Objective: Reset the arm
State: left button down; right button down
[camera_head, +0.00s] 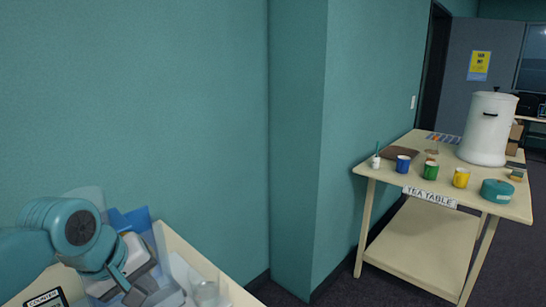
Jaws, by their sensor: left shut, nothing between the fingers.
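My left arm comes in from the left edge, its teal joints bent over a pale table. My left gripper (134,296) is at the lower left, pointing down over the things on that table. Its fingers are shut and nothing shows between them. Whether the fingertips touch anything beneath them I cannot tell. My right gripper is not in view.
The pale table (190,252) holds a blue folder or holder (130,220), a clear cup (205,293) and a counter sign (45,299). A teal wall corner (297,150) stands beyond. At right, the tea table (420,245) bears a white urn (487,130) and several mugs.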

pick_arm(q)
jog(key=d+f+m+g+h, duration=0.15)
jog(key=d+f, duration=0.25)
jog(key=f, duration=1)
jog(key=d+f+m+g, duration=0.1)
jog(key=d+f+m, duration=0.15)
jog(key=f, duration=1.15)
jog(key=s+d+f+m+g, duration=0.1)
jog(key=s+d+f, duration=0.1)
jog(key=s+f, duration=0.7)
jog(key=s+d+f+m+g, duration=0.1)
jog(key=s+d+f, duration=0.1)
jog(key=s+f, duration=0.6)
jog(key=shift+s+d+f+h, duration=0.35)
jog(key=shift+s+d+f, duration=0.05)
jog(key=shift+s, duration=0.6)
jog(key=shift+a, duration=0.1)
